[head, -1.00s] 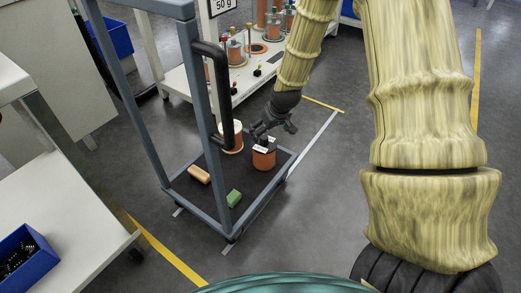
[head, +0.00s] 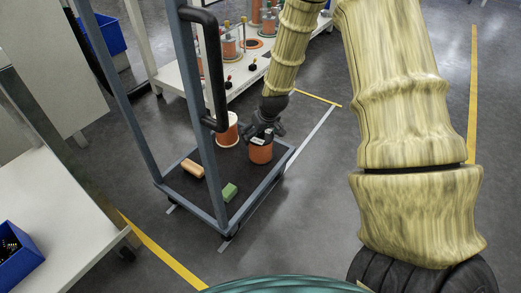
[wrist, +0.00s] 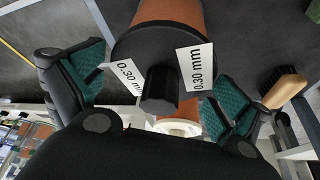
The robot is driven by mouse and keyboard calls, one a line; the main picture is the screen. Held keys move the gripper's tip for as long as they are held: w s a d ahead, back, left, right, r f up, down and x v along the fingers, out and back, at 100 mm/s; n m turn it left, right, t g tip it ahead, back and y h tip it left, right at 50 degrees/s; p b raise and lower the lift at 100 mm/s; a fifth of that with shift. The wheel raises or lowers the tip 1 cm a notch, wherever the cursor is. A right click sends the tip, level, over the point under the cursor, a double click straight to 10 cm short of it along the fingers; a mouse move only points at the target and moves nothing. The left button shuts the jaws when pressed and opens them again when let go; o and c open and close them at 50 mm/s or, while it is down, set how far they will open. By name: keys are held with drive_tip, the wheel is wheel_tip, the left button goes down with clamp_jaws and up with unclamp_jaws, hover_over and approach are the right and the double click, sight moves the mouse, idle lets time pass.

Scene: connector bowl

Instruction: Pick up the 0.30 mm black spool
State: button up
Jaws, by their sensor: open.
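The 0.30 mm black spool (head: 261,154) stands on the cart's dark deck, its copper winding showing below my gripper. In the wrist view the spool (wrist: 168,14) shows a black flange, a dark central hub and two white labels reading 0.30 mm. My gripper (head: 263,136) is right above the spool in the head view and hides most of its top. In the wrist view my gripper (wrist: 160,88) is open, with a green-padded finger on each side of the hub. I cannot tell whether the fingers touch the spool.
A cream-flanged copper spool (head: 228,131) stands close to the left on the cart (head: 208,212). A tan wooden-handled brush (wrist: 284,90) and a green block (head: 229,192) also lie there. The cart's grey post and black handle (head: 215,75) rise at left. A white bench with spools stands behind.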

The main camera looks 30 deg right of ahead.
drive_tip(key=shift+b+x, duration=0.45)
drive_tip(key=shift+x, duration=0.65)
drive_tip(key=shift+r, duration=0.1)
drive_tip(key=c, duration=1.9)
